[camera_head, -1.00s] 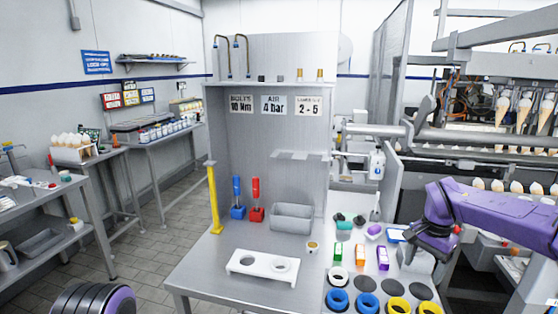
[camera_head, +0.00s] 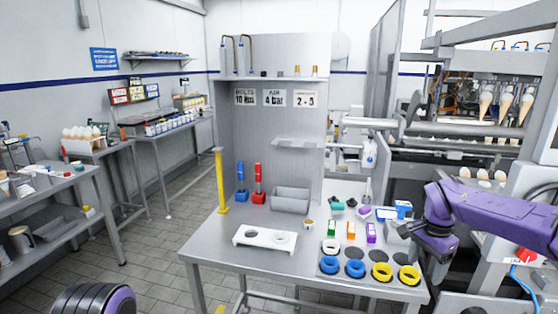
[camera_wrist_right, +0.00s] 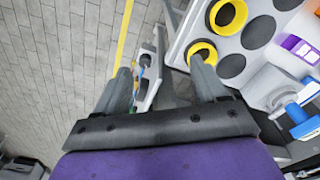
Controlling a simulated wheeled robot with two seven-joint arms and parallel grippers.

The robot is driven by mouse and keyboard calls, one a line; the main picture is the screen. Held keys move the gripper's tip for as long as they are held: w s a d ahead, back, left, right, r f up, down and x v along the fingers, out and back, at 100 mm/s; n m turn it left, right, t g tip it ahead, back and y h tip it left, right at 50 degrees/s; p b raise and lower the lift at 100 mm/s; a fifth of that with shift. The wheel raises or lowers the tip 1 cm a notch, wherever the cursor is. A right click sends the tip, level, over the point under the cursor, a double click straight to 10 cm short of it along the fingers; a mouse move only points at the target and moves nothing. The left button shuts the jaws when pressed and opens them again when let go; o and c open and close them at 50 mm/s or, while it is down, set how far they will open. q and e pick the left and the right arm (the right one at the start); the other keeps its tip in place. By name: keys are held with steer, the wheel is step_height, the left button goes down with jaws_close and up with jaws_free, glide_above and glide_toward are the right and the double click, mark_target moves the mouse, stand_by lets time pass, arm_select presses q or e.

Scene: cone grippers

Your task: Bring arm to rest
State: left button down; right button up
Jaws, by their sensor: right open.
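My right arm (camera_head: 495,217), purple and dark grey, reaches in from the right edge in the head view. Its gripper (camera_head: 440,262) hangs down beside the right end of the workbench. In the right wrist view the gripper's two grey fingers (camera_wrist_right: 163,78) stand wide apart with nothing held between them. Yellow rings (camera_wrist_right: 228,15) on the bench lie beyond the fingertips. A purple and dark rounded part of my left arm (camera_head: 95,300) shows at the bottom left of the head view. My left gripper is out of sight.
The steel workbench (camera_head: 215,250) holds a white two-hole stand (camera_head: 264,238), a grey bin (camera_head: 290,199) and blue rings (camera_head: 329,265). A machine with cones (camera_head: 505,105) stands behind my right arm. Tiled floor (camera_head: 150,262) is open at left.

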steer(key=s+f+m+t+h+b, duration=0.1)
steer(key=s+f+t+h, duration=0.25)
steer(key=f, duration=0.55)
steer(key=s+f+m+t+h, duration=0.15)
steer(key=s+f+h, duration=0.3)
steer(key=f, duration=0.45)
steer(key=s+a+f+n+t+y+b, duration=0.1)
steer(key=s+a+f+n+y, duration=0.35)
steer(key=s+f, duration=0.75)
steer(key=s+a+f+n+g, duration=0.1)
steer(key=s+f+n, duration=0.1)
steer(key=s, duration=0.6)
steer(key=s+a+f+n+g, duration=0.1)
steer(key=s+f+n, duration=0.1)
steer(key=s, duration=0.7)
steer(key=shift+s+a+n+g+b, duration=0.15)
steer(key=shift+s+n+g+b, duration=0.25)
steer(key=shift+n, duration=0.4)
steer(key=shift+w+y, duration=0.1)
steer(key=shift+y, duration=0.15)
